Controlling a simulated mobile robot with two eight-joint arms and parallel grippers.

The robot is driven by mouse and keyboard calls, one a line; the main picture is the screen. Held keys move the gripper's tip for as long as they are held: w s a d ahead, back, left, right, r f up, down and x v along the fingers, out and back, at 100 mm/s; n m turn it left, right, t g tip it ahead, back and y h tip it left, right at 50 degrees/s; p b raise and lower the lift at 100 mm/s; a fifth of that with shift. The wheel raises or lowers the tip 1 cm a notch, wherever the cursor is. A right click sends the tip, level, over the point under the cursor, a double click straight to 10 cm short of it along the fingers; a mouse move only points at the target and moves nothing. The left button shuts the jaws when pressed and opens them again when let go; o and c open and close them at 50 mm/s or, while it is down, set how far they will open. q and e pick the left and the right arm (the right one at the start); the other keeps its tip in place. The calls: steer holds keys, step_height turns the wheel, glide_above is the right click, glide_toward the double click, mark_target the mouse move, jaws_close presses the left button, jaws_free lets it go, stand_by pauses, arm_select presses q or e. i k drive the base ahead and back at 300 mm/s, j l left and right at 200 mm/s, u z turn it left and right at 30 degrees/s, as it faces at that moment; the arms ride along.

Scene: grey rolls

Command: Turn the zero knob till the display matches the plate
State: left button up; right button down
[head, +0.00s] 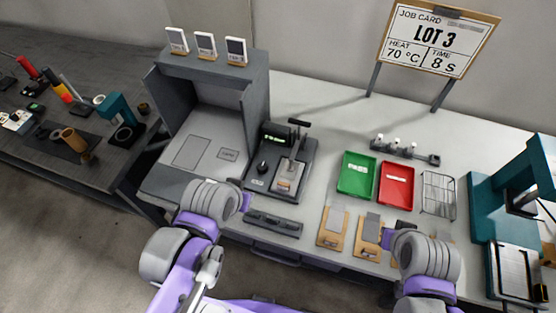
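A dark bench instrument (308,158) stands mid-table. Its small display (273,139) is lit green, but the digits are too small to read. A round black knob (262,167) sits below the display on the left. A small pale label plate (257,183) is at the front left; its text is unreadable. A lever and a pale block on a brownish pad are on the instrument's right side. My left gripper (246,201) is just in front of the instrument, apart from the knob; its fingers are mostly hidden. My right gripper (387,238) is by the wooden boards at the front right, its opening unclear.
A dark bar (273,223) lies at the front edge. Green (343,186) and red (382,198) trays and a wire basket (453,196) stand to the right. A grey booth (258,97) rises at left. The job card (439,38) reads LOT 3, 70 °C, 8 s.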

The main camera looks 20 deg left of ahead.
mark_target(262, 168)
steer(key=k+j, duration=0.6)
steer(key=k, duration=0.2)
steer(key=j+z, duration=0.05)
